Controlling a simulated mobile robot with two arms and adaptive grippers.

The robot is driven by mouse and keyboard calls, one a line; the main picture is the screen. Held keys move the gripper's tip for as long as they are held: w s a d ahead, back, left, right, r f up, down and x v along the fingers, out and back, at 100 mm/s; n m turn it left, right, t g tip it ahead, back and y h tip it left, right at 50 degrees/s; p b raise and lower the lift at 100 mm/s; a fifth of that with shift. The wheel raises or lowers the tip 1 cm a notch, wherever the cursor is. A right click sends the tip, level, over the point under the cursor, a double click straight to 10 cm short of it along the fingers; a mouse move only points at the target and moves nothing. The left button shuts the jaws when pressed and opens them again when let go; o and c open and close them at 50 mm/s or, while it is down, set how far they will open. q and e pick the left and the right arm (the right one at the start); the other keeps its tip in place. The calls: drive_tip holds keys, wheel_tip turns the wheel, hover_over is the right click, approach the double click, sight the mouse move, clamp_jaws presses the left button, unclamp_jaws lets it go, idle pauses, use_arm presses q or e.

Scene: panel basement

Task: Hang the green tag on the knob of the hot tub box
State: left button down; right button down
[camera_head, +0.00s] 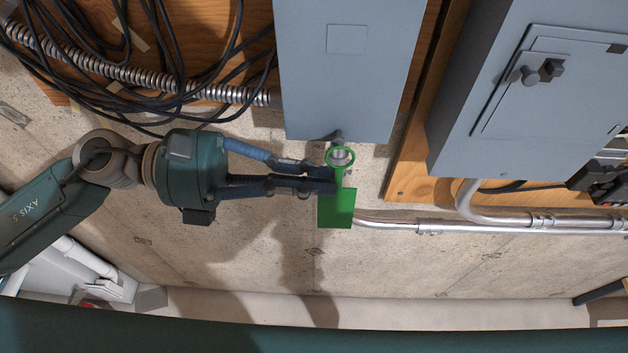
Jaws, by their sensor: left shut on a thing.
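My left gripper (332,179) is shut on the green tag (336,208), gripping it near the neck between its ring and its flat plate. The plate hangs below the fingers, and the green ring (341,148) stands above them. The ring is just below the bottom edge of a grey box (345,60), close to a dark knob-like part (337,136) there. I cannot tell whether the ring touches it. A dark knob (528,76) is on the door of the right grey box (480,60). No label shows which box is the hot tub's. My right gripper is out of view.
Black cables (150,70) and flexible metal conduit (130,85) lie to the left of the middle box. Metal pipe (430,227) runs along the concrete wall to the right of the tag. The wall below the tag is mostly clear.

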use_arm(q)
drive_tip(key=w, duration=0.1)
drive_tip(key=w+b, duration=0.1)
drive_tip(key=w, duration=0.1)
drive_tip(key=shift+w+f, duration=0.15)
drive_tip(key=shift+f, duration=0.25)
idle(0.9)
drive_tip(key=c, duration=1.8)
unclamp_jaws()
drive_tip(key=shift+r, duration=0.1)
drive_tip(key=shift+r, duration=0.1)
drive_tip(key=shift+w, duration=0.1)
